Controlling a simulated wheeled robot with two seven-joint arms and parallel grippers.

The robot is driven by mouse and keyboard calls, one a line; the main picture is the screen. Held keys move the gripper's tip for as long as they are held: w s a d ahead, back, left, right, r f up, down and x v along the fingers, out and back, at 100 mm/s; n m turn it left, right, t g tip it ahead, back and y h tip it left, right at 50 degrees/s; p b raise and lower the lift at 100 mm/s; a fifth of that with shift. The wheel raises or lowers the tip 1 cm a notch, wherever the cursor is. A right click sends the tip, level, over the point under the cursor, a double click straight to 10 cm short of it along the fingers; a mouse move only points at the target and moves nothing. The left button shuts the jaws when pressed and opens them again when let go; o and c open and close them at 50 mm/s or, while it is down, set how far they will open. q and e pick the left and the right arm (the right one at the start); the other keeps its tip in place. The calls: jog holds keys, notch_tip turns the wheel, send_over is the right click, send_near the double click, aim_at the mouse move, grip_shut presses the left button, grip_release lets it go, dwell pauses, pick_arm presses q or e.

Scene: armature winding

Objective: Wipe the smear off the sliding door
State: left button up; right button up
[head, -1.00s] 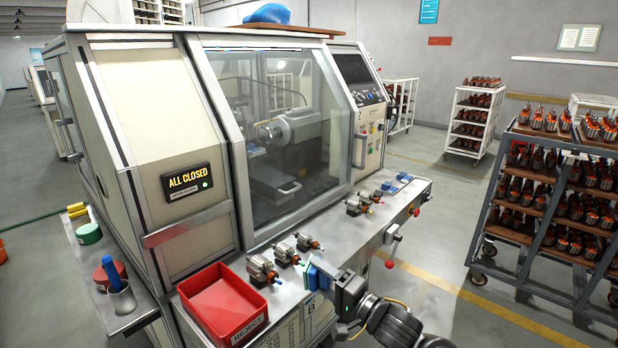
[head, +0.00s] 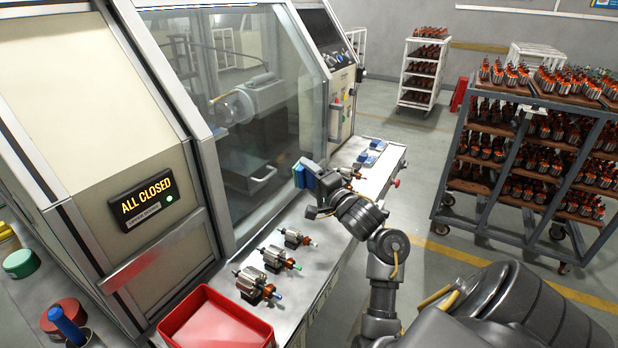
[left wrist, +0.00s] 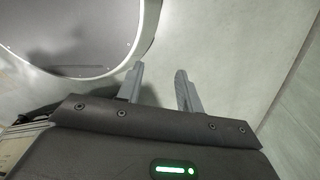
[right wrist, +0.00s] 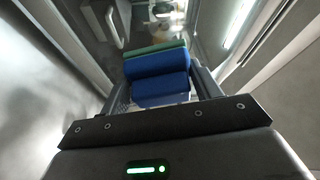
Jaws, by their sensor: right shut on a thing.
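The sliding door (head: 235,95) of the machine is a large framed glass pane, shut, with a dim interior behind it. I cannot clearly make out a smear on it. My right gripper (head: 311,181) is raised above the machine's ledge, in front of the door's lower right part. It is shut on a blue sponge (head: 299,177), which faces the door. In the right wrist view the sponge (right wrist: 158,78) is blue with a green layer (right wrist: 155,50), held between the fingers. Whether it touches the glass cannot be told. My left gripper (left wrist: 160,83) is open and empty.
The steel ledge (head: 312,262) below the door carries several armatures (head: 277,258) and a red bin (head: 215,325). A lit sign (head: 143,200) reads ALL CLOSED. A trolley of armatures (head: 540,150) stands at the right. Floor (head: 430,215) between is clear.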

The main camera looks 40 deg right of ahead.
aim_at(277, 163)
jog(key=w+b, duration=0.1)
jog(key=w+a+b, duration=0.1)
jog(key=w+b, duration=0.2)
jog(key=w, duration=0.1)
jog(key=shift+w+a+f+b, duration=0.15)
jog(key=shift+w+a+b, duration=0.05)
jog(key=shift+a+b, duration=0.15)
dwell(0.3)
jog(key=shift+w+a, duration=0.3)
jog(key=shift+w, duration=0.6)
jog(key=shift+w+d+r+p, duration=0.2)
jog(key=shift+d+p, duration=0.1)
jog(key=shift+d, duration=0.25)
jog(key=shift+w+d+p, duration=0.2)
jog(key=shift+d+p, duration=0.45)
jog(key=shift+d, duration=0.55)
jog(key=shift+w+d+f, duration=0.1)
jog(key=shift+d+f, duration=0.05)
jog(key=shift+d, duration=0.1)
